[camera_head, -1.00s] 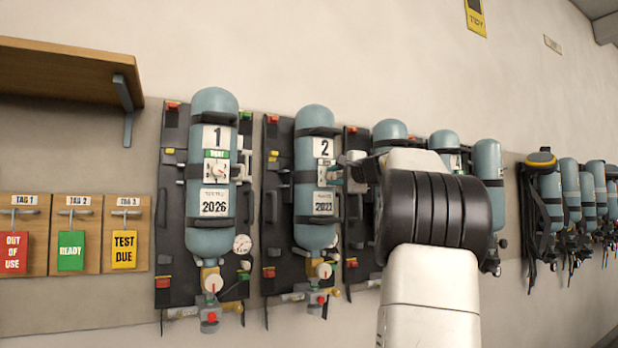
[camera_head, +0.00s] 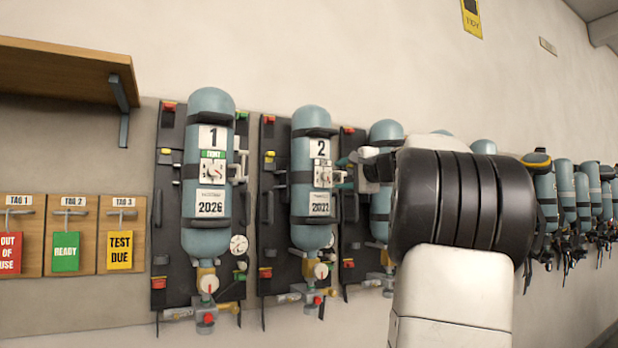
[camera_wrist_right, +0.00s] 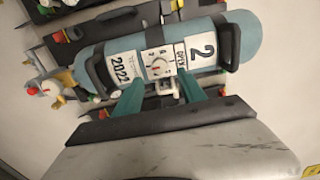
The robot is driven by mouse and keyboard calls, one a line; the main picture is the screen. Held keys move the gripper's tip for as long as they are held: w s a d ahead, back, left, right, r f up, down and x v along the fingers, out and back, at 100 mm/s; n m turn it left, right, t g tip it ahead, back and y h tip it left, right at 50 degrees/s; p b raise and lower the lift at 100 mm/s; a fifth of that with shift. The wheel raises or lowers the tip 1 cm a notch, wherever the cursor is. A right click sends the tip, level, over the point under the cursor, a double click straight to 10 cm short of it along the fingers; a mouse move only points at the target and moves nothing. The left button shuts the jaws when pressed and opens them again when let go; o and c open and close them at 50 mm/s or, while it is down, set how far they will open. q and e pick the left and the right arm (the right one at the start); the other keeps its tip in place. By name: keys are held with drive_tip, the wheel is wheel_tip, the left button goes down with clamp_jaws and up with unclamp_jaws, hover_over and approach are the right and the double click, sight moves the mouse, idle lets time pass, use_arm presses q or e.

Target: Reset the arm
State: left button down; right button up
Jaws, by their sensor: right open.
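My right arm comes in from the lower right in the head view, and its black wrist joint fills the right of centre. My right gripper (camera_head: 345,178) is beside the right side of cylinder 2 (camera_head: 311,228), partly hidden by my wrist. In the right wrist view, its two teal fingers (camera_wrist_right: 160,84) are apart, with nothing held between them. Cylinder 2 (camera_wrist_right: 236,42) lies beyond the fingertips there, with its dial between them; I cannot tell whether they touch it. My left gripper is not in view.
Cylinder 1 (camera_head: 207,240), labelled 2026, hangs left of cylinder 2. Red, green and yellow tags (camera_head: 66,251) hang at the left under a wooden shelf (camera_head: 60,72). More cylinders (camera_head: 566,185) line the wall at right, partly hidden by my arm.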

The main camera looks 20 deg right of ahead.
drive_tip(key=shift+s+d, duration=0.1)
drive_tip(key=shift+s, duration=0.65)
